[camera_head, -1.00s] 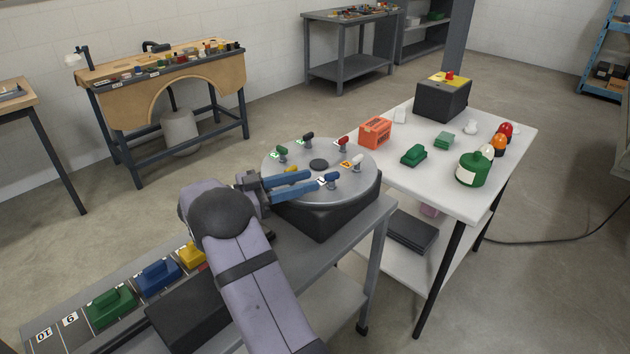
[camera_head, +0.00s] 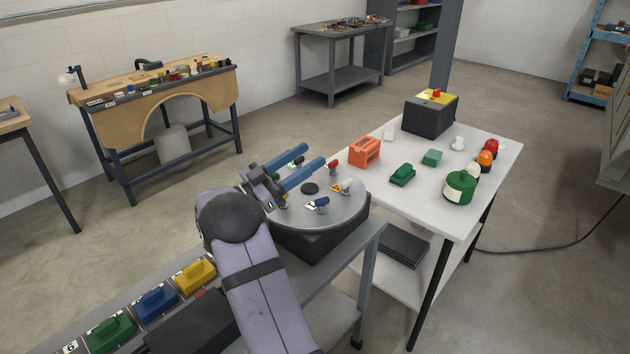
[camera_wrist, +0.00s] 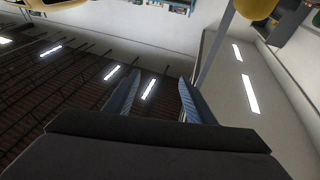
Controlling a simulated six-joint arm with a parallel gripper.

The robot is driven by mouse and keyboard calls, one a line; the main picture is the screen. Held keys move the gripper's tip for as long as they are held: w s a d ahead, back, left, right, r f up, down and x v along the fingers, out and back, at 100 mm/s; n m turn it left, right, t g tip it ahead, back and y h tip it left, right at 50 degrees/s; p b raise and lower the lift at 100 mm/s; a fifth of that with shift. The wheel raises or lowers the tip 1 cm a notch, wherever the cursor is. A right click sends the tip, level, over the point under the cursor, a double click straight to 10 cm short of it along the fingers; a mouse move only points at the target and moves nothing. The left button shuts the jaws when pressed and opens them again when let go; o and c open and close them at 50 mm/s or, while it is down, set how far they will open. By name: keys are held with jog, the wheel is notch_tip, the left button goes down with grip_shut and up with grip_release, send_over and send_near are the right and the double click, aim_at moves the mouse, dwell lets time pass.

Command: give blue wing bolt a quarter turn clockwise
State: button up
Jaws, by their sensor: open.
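The blue wing bolt (camera_head: 322,202) stands on the near right part of the round grey plate (camera_head: 325,218), beside a small white label. My gripper (camera_head: 316,154) is open and empty. In the head view its two blue fingers point up and to the right, over the far left part of the plate, and show above and left of the blue bolt, apart from it. The fingers also show in the wrist view (camera_wrist: 160,77) with nothing between them. That view shows only the room, not the bolt. My gripper and fingers cover part of the plate's left side.
A red bolt (camera_head: 333,167) and a white one (camera_head: 347,185) stand on the plate; others are partly hidden. The plate's dark base sits on a grey bench. A white table (camera_head: 420,210) at right holds an orange crate (camera_head: 365,151), green parts and a black box (camera_head: 430,116).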

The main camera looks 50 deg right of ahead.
jog(key=w+d+r+n+t+h+p, duration=0.2)
jog(key=d+r+n+t+h+p, duration=0.35)
jog(key=r, duration=0.45)
jog(key=n+t+y+p, duration=0.6)
jog(key=n+t+y, duration=0.65)
jog(key=t, duration=0.45)
send_over(323, 202)
jog(key=w+d, duration=0.3)
jog(key=d, duration=0.3)
notch_tip(323, 202, down, 12)
jog(key=s+a+f+y, duration=0.1)
jog(key=a+f+y, duration=0.1)
jog(key=f, duration=0.1)
jog(key=s+a+f+m+y, duration=0.1)
jog(key=s+a+f+y, duration=0.1)
jog(key=f, duration=0.1)
jog(key=s+a+f+y, duration=0.2)
jog(key=f, duration=0.1)
jog(key=shift+s+a+f+p, duration=0.1)
jog(key=shift+s+a+p, duration=0.15)
jog(key=shift+p, duration=0.15)
jog(key=shift+s+a+f, duration=0.1)
jog(key=shift+a+f, duration=0.15)
jog(key=shift+a, duration=0.05)
jog(key=shift+w+d+r, duration=0.15)
jog(key=shift+w, duration=0.3)
jog(key=shift+p+x, duration=1.45)
jog(key=shift+x, duration=1.85)
jog(key=c, duration=1)
